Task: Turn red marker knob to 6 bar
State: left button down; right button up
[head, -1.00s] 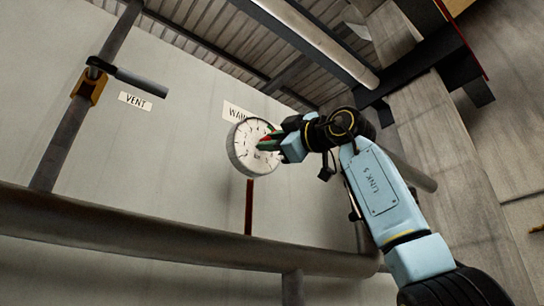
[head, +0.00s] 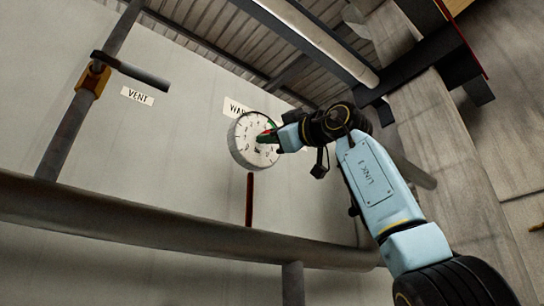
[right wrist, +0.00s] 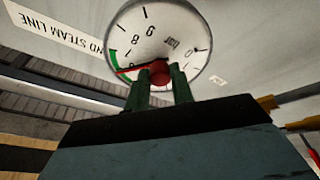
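The round white gauge (head: 243,148) is on the wall left of my right gripper. It also shows upside down in the right wrist view (right wrist: 185,25), with "bar" on its face and a green arc at its left edge. The red marker knob (right wrist: 159,71) is at the dial's lower middle, and its red pointer reaches left to the green arc. My right gripper (right wrist: 160,80) has its two green fingers either side of the knob, with no clear gap, so it looks shut on it. It also shows at the gauge in the head view (head: 267,135). My left gripper is out of view.
A thick horizontal pipe (head: 150,215) crosses below the gauge, and a thin red-brown pipe (head: 249,200) runs down from the gauge. At the left is a pipe with a lever handle (head: 140,76) near a VENT label (head: 137,96). A second label (head: 234,106) is above the gauge.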

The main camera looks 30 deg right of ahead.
jog(key=o, duration=0.4)
jog(key=shift+o, duration=0.2)
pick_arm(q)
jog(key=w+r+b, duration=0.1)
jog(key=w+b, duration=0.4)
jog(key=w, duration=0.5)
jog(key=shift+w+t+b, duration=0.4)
pick_arm(e)
jog(key=v, duration=1.3)
jog(key=shift+s, duration=0.2)
jog(key=shift+f, duration=0.1)
